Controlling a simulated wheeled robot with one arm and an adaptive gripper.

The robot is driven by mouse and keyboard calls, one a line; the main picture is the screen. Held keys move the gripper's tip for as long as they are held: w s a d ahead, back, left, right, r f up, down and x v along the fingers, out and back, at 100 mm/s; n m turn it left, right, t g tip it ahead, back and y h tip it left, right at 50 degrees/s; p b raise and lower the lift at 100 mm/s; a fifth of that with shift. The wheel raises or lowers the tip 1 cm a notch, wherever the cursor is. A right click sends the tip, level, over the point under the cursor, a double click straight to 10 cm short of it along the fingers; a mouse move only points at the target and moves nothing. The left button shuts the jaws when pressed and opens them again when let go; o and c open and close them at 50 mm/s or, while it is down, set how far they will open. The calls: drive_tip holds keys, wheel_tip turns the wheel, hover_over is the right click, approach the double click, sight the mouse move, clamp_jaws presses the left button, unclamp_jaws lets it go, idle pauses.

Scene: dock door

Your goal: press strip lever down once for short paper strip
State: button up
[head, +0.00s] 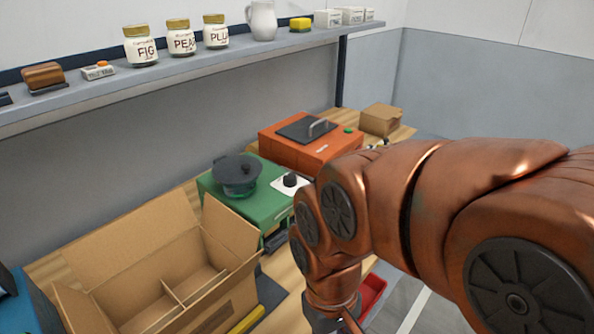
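A green machine (262,212) stands on the wooden bench, with a black round lidded part (237,174) on top. A black knob (290,181) on a white plate is at its right side. I cannot tell which part is the strip lever, and no paper strip is clearly visible. My copper-coloured arm reaches in from the right and bends down beside the green machine. My gripper lies at or below the bottom edge, and its fingers cannot be made out.
An open cardboard box (160,265) with dividers fills the front left. A red tray (371,292) is partly hidden behind my arm. A small brown box (380,119) stands at the back.

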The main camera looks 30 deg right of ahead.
clamp_jaws()
idle(1.2)
